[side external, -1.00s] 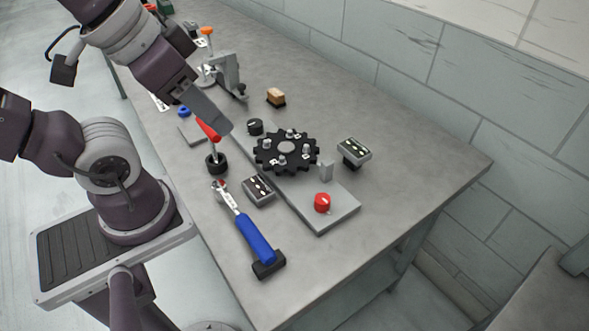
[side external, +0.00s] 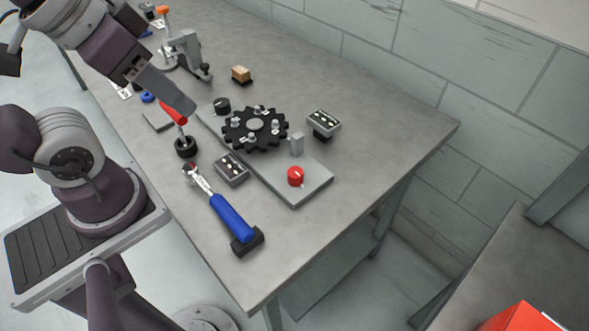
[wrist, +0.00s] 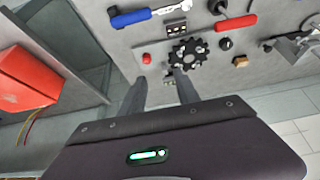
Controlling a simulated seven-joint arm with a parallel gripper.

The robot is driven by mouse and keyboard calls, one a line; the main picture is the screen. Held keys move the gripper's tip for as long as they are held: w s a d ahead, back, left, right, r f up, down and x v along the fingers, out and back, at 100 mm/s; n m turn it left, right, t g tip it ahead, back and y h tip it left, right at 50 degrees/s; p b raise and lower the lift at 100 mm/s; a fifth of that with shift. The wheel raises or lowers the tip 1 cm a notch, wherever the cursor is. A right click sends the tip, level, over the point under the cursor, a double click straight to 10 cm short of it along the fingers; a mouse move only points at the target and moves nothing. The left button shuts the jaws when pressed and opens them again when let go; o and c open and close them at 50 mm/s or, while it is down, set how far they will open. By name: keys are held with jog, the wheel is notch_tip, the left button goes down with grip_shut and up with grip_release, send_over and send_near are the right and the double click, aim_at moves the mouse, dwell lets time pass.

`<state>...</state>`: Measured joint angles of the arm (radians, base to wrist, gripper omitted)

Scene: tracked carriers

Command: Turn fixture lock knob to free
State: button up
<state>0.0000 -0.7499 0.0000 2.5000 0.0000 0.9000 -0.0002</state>
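The fixture is a grey plate (side external: 318,186) on the bench, with a black toothed wheel (side external: 243,143) on it. A red knob (side external: 296,177) with a pale mark sits at its near right end. A black knob (side external: 222,105) sits beyond the wheel. I cannot tell which is the lock knob. The red knob (wrist: 146,58) and black knob (wrist: 226,44) both show in the wrist view. My gripper (wrist: 160,83) is open and empty there, its two fingers apart. In the side view my gripper (side external: 189,110) is above the bench, left of the wheel and away from both knobs.
A red-handled tool (side external: 172,112) stands in a black holder near the gripper. A blue-handled wrench (side external: 230,218) lies in front. Dark boxes (side external: 231,168) (side external: 323,122) flank the plate. A clamp (side external: 190,55) stands farther back. The bench's right end is clear.

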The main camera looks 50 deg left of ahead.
jog(key=shift+o, duration=0.9)
jog(key=shift+w+d, duration=0.1)
jog(key=shift+w, duration=0.25)
jog(key=n+g, duration=0.5)
jog(key=n, duration=0.6)
send_over(295, 172)
notch_tip(295, 172, down, 17)
jog(key=shift+r, duration=0.2)
jog(key=shift+g, duration=0.3)
notch_tip(295, 172, down, 7)
jog(key=shift+r, duration=0.1)
jog(key=shift+f, duration=0.45)
